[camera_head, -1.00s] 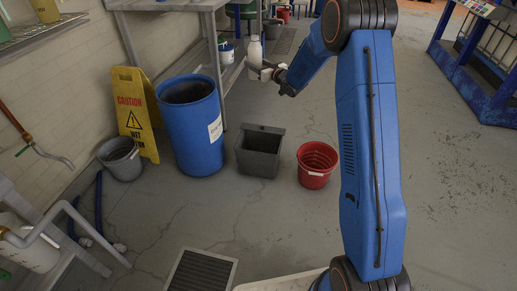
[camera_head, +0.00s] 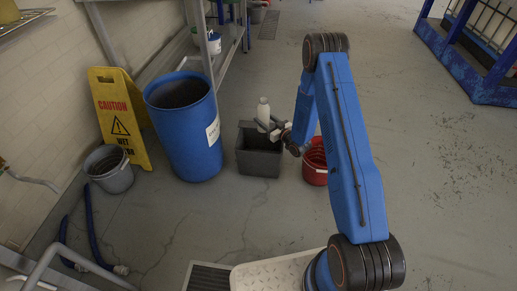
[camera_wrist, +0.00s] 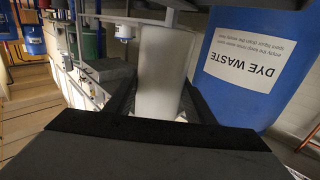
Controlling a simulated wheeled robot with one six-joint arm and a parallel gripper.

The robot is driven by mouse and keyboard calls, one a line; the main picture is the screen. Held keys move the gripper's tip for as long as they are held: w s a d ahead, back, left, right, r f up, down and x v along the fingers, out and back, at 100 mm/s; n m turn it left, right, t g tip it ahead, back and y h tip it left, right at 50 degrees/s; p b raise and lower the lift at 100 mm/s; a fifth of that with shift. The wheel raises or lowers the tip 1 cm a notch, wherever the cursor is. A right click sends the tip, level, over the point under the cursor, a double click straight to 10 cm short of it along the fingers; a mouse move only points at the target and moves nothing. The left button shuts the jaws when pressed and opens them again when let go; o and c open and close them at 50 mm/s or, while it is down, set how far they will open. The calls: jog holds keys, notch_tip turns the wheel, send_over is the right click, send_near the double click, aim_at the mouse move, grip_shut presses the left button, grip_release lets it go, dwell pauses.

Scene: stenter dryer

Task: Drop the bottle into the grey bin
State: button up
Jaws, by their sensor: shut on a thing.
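The white bottle (camera_head: 263,112) is upright in my gripper (camera_head: 271,131) in the head view. My gripper is shut on it, and the bottle's lower part lines up with the opening of the square grey bin (camera_head: 258,163). How high it is above the rim is hard to tell. The wrist view shows the bottle (camera_wrist: 163,72) large between the two dark fingers of my gripper (camera_wrist: 160,100). The bin's inside is partly hidden by my gripper and the bottle. I cannot make out the bin in the wrist view.
A blue drum (camera_head: 185,130), labelled DYE WASTE in the wrist view (camera_wrist: 222,95), stands just left of the bin. A red bucket (camera_head: 314,172) stands close on its right, partly behind my arm. A yellow caution sign (camera_head: 115,112) and round grey bucket (camera_head: 110,178) are further left.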

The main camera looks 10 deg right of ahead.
jog(key=shift+s+d+f, duration=0.1)
jog(key=shift+s+f, duration=0.05)
jog(key=shift+f, duration=0.4)
jog(key=shift+s+d+f, duration=0.1)
jog(key=shift+s+f, duration=0.05)
jog(key=shift+f, duration=3.25)
jog(key=o, duration=1.3)
jog(key=v, duration=1.7)
jog(key=shift+s+a, duration=0.15)
jog(key=shift+s, duration=0.15)
